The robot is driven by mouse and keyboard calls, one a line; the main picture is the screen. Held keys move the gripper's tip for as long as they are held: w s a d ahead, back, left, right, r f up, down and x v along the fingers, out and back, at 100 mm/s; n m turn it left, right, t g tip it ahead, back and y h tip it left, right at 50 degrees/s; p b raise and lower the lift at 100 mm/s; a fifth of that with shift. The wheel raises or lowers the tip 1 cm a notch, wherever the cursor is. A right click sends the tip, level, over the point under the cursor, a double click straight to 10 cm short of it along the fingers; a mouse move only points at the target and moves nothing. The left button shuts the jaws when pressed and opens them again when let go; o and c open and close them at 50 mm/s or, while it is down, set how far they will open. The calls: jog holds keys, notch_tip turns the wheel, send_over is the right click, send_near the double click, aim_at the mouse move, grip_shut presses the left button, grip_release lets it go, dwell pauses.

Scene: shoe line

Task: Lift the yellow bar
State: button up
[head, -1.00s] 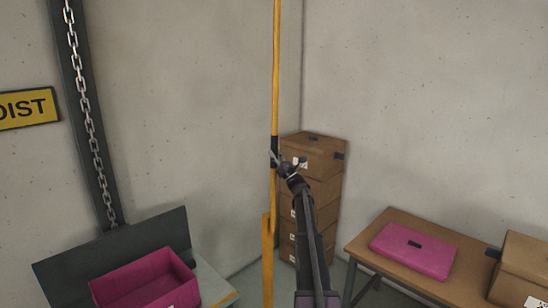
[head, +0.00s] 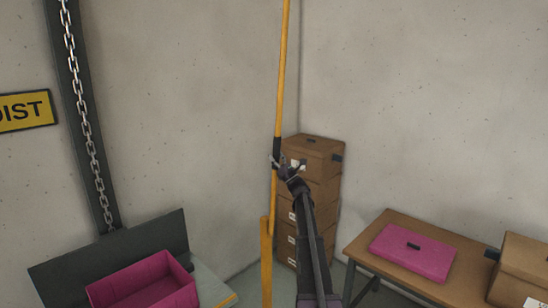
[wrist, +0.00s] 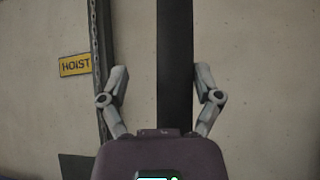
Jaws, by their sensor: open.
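The yellow bar (head: 282,85) stands nearly upright in the head view, its top leaning slightly right and running out of the picture. Its black grip section (head: 277,148) is at mid-height, and its lower end meets a thicker yellow post (head: 266,262). My gripper (head: 277,163) is at the lower part of the black section. In the wrist view the black section (wrist: 175,55) stands upright between the two grey fingers of my gripper (wrist: 162,80).
Stacked cardboard boxes (head: 314,155) stand in the corner behind my gripper. A wooden table (head: 372,248) at right holds a pink case (head: 413,252). A pink bin (head: 148,285) is at lower left. A chain (head: 84,120) hangs by the HOIST sign (head: 22,110).

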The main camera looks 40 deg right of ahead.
jog(key=shift+s+f, duration=0.1)
jog(key=shift+f, duration=0.05)
jog(key=b+v, duration=1.1)
jog(key=v, duration=0.4)
jog(key=shift+s, duration=0.3)
dwell(1.7)
jog(key=shift+a+f, duration=0.15)
jog(key=shift+a, duration=0.05)
dwell(0.6)
